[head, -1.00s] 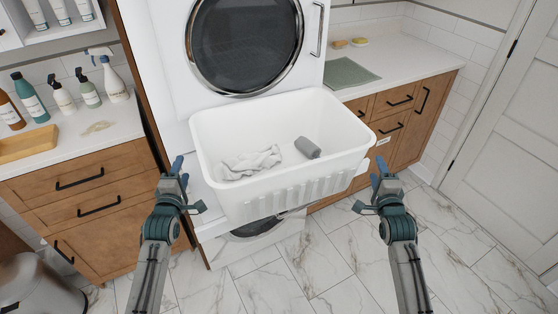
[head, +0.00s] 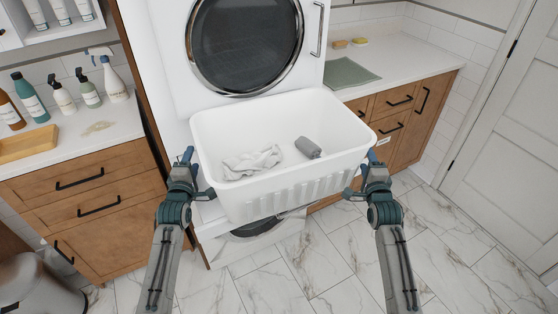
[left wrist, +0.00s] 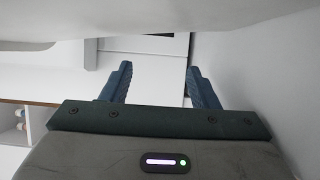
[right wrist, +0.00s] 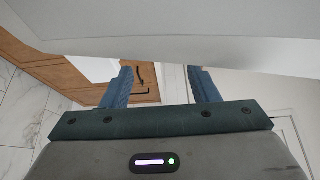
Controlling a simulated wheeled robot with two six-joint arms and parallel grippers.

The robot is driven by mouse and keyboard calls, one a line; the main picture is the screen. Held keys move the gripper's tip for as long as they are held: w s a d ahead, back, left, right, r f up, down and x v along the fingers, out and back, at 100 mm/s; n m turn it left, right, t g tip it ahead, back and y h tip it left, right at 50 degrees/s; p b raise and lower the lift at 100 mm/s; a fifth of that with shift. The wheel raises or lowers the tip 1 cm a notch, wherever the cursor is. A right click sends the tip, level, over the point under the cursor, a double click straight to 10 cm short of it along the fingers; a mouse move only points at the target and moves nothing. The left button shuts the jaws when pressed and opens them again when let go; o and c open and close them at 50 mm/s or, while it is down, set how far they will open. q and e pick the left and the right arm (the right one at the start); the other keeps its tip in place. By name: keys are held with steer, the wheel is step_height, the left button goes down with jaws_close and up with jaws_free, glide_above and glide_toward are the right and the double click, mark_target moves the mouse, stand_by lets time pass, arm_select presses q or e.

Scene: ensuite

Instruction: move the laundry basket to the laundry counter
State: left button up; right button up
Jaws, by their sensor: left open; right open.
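The white laundry basket (head: 285,190) stands upright in front of the stacked machines in the head view. It holds a light cloth (head: 252,163) and a grey rolled item (head: 308,147). My left gripper (head: 195,172) is open at the basket's left side, and my right gripper (head: 361,172) is open at its right side. The basket's pale rim (left wrist: 180,22) fills the top of the left wrist view, and its underside or wall (right wrist: 180,40) fills the top of the right wrist view. Nothing shows between either pair of fingers. Whether they touch the basket is unclear.
A white counter (head: 420,62) at the right holds a green folded towel (head: 348,73), a brown item and a yellow sponge. A left counter (head: 110,118) holds several bottles. A metal bin (head: 38,287) stands at lower left. Marble floor (head: 450,250) is free at the right.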

arm_select(q)
steer(key=shift+d, duration=0.5)
arm_select(e)
steer(key=shift+a, duration=0.5)
arm_select(q)
steer(key=shift+d+r+p, duration=0.1)
steer(key=shift+r+p, duration=0.95)
steer(key=shift+r, duration=0.2)
arm_select(e)
step_height(320, 180, up, 2)
steer(key=shift+s+f, duration=0.1)
steer(key=shift+f, duration=0.05)
